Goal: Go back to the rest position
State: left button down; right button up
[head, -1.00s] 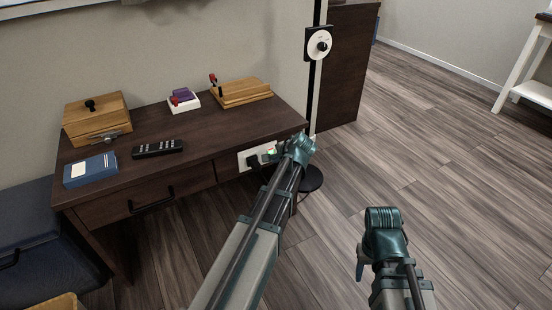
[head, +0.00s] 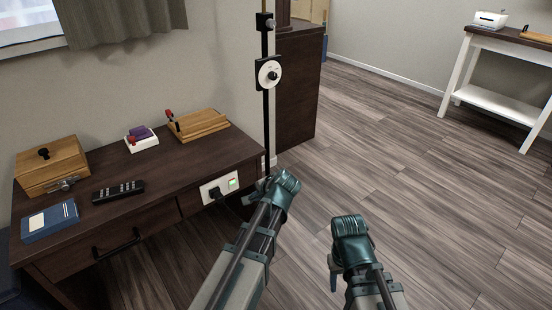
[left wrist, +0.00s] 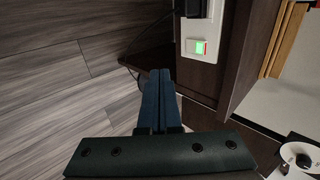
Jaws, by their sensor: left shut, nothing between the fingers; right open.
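My left arm comes in from the lower middle of the head view, with its wrist in front of the desk's right end; its fingers are mostly hidden there. In the left wrist view my left gripper (left wrist: 160,80) is shut, its two blue fingers together with nothing between them. It points toward the desk's end, close to the white outlet panel. My right gripper (head: 335,274) is at the lower middle of the head view, over open floor. It hangs below the teal wrist, mostly hidden, and is open. Nothing is seen held in it.
The dark wooden desk (head: 90,219) carries a wooden box (head: 50,166), a blue box (head: 50,220), a remote (head: 117,192) and a wooden board (head: 198,125). The outlet panel (head: 220,187) has a plug and a green light. A black pole (head: 265,110) stands behind. Floor is clear right.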

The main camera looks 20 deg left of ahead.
pick_arm(q)
jog(key=s+d+n+g+h+p, duration=0.3)
jog(key=s+d+g+h+p, duration=0.25)
jog(key=s+d, duration=1.45)
notch_tip(320, 180, up, 36)
jog(key=a+p, duration=0.1)
jog(key=p, duration=3.5)
jog(key=shift+a+n, duration=0.15)
jog(key=shift+n, duration=0.15)
jog(key=shift+f, duration=0.15)
